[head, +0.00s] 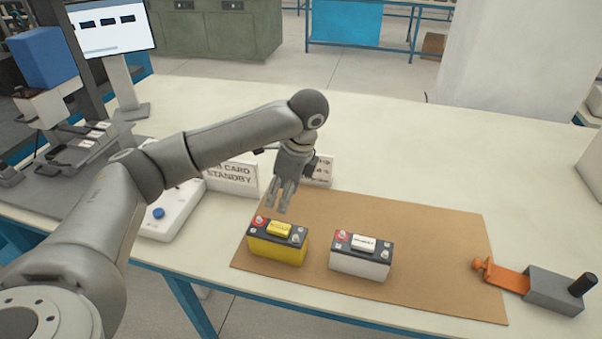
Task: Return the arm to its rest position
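My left arm comes in from the left and reaches over the table (405,135). My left gripper (279,207) points down, its fingers apart with nothing between them. It hangs above and just behind a yellow battery (277,248) with a black top. A white battery (360,263) with a black top stands upright to the right of the yellow one. Both batteries stand apart on a brown mat (435,260). My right gripper is not in view.
Two standing sign cards, the left one (232,178) partly hidden, are behind the mat. A grey device with an orange arm (508,278) lies at the mat's right edge. A monitor (110,25) stands at the back left. The table's back middle is clear.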

